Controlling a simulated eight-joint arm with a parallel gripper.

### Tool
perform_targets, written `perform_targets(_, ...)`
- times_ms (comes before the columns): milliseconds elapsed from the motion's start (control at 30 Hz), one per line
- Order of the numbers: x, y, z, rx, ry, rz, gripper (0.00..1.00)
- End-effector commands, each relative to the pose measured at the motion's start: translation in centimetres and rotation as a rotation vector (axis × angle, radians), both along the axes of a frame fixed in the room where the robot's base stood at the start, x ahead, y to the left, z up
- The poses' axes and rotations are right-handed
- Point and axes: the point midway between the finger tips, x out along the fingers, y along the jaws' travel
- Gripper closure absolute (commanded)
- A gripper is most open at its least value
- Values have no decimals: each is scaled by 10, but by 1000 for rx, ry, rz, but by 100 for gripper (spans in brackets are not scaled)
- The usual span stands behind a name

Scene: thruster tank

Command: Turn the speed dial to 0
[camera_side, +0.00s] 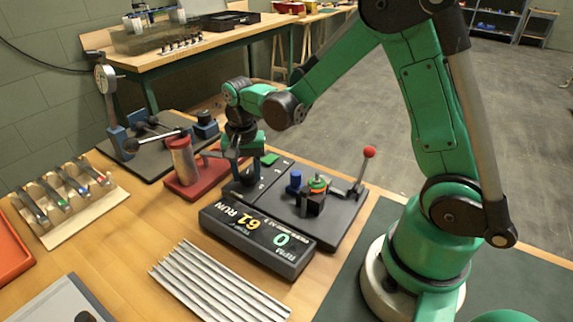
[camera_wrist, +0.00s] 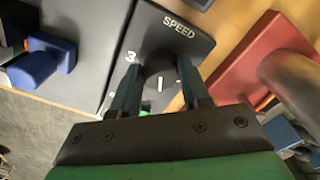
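The black speed panel, labelled SPEED (camera_wrist: 178,27), shows in the wrist view with a white 3 on the left side and a white mark like a 1 between my fingers. The dark speed dial (camera_wrist: 161,58) lies between the two fingers of my gripper (camera_wrist: 158,68). The fingers stand apart on either side of it; whether they touch it is unclear. In the side view my gripper (camera_side: 238,176) points down over the panel (camera_side: 258,185) and hides the dial. The black readout (camera_side: 258,238) shows RUN, 61 and a green RPM 0.
A red base with a grey cylinder (camera_side: 182,158) stands close left of my gripper. Right of the panel are a blue knob (camera_side: 295,181), a green-topped part (camera_side: 317,186) and a red-balled lever (camera_side: 369,152). Metal strips (camera_side: 218,285) lie in front.

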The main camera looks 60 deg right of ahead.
Motion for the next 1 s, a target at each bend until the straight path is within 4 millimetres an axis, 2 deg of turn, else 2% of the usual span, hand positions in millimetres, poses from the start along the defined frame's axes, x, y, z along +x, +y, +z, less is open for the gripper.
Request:
perform_targets(467,0,0,0,0,0,74,100)
perform_targets(1000,-1,-1,1,0,0,518,100)
